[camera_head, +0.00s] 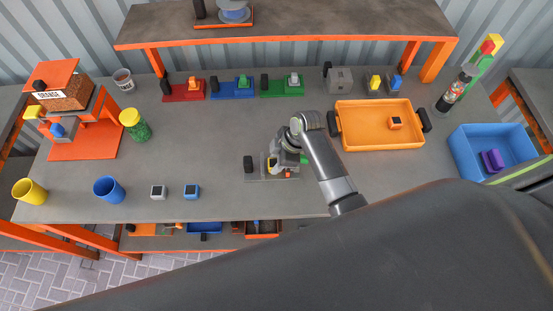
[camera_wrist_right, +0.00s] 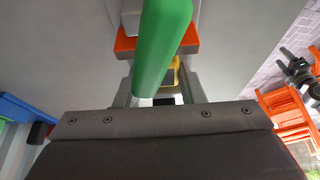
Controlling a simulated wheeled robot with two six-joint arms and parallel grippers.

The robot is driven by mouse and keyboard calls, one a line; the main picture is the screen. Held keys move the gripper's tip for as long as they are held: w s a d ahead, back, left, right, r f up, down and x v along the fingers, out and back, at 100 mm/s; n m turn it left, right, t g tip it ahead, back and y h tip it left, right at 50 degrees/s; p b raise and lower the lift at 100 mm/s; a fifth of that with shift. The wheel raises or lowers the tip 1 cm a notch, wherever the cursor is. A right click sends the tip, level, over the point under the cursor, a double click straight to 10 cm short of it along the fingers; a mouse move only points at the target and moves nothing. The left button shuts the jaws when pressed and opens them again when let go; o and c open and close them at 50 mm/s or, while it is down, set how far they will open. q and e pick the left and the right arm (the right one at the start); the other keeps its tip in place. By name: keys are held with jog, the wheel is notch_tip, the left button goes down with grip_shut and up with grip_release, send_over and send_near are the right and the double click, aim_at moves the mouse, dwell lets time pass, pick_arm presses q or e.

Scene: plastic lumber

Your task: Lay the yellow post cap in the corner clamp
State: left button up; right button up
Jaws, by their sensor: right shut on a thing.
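The yellow post cap (camera_head: 270,163) is mostly hidden by my right gripper (camera_head: 273,160) in the head view. In the right wrist view a yellow edge of the cap (camera_wrist_right: 173,75) shows between the fingers, behind a green bar. My right gripper is shut on it, low over a grey fixture (camera_head: 258,178) with a black knob (camera_head: 248,163), which looks like the corner clamp. I cannot tell whether the cap touches the clamp. The green bar (camera_wrist_right: 160,45) crosses close in front of the wrist camera. My left gripper is not in view.
An orange tray (camera_head: 360,140) holding an orange cap (camera_head: 395,122) stands right of my right arm. White (camera_head: 158,191) and blue (camera_head: 191,191) caps lie left of the clamp. Red, blue and green fixtures line the back. The table's left middle is clear.

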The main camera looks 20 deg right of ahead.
jog(key=shift+f, duration=0.15)
jog(key=o, duration=1.1)
jog(key=shift+c, duration=0.2)
jog(key=b+v, duration=0.1)
jog(key=v, duration=1.6)
jog(key=shift+d+r, duration=0.15)
jog(key=shift+r, duration=0.05)
